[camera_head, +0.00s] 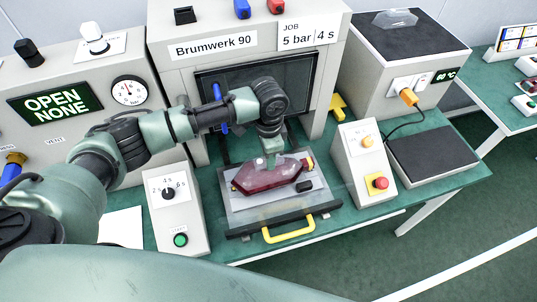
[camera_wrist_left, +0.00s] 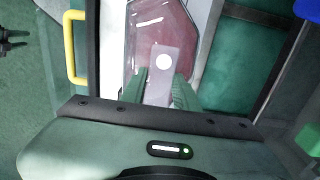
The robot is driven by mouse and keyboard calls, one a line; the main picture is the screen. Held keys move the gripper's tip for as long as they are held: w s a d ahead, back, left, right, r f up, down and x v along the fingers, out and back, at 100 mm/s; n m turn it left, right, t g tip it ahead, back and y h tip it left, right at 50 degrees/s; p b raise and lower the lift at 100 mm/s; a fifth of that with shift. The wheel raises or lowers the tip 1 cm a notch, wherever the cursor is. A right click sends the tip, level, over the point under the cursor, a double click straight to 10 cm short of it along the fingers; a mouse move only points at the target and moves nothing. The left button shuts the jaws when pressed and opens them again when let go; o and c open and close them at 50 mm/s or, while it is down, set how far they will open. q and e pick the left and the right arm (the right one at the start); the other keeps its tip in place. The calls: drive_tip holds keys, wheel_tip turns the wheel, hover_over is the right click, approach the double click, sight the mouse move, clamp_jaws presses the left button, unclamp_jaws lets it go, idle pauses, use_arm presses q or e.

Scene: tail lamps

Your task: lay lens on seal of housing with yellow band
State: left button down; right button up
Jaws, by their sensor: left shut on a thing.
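The red, see-through lens (camera_head: 262,180) is over the sliding tray (camera_head: 250,207) of the press in the head view. My left gripper (camera_head: 270,160) comes down on it from above. The housing is mostly hidden under the lens. A small yellow part shows at the lens's right end; I cannot tell whether it is the band. Whether the lens touches the seal cannot be told. My right gripper is not recognisable.
The press (camera_head: 215,60) labelled Brumwerk 90 stands behind the tray. The tray's yellow handle (camera_head: 289,230) faces the front. A button box (camera_head: 177,212) stands left and another (camera_head: 364,165) right. A hot plate unit (camera_head: 400,70) is at right.

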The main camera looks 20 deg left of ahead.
use_arm(q)
drive_tip(key=shift+f, duration=0.1)
drive_tip(key=shift+f+b, duration=0.6)
drive_tip(key=shift+f, duration=0.5)
drive_tip(key=c, duration=1)
unclamp_jaws()
wheel_tip(320, 180, up, 8)
drive_tip(key=shift+f+b, duration=0.1)
drive_tip(key=shift+b, duration=0.85)
drive_tip(key=shift+s+f, duration=0.1)
drive_tip(key=shift+f, duration=0.05)
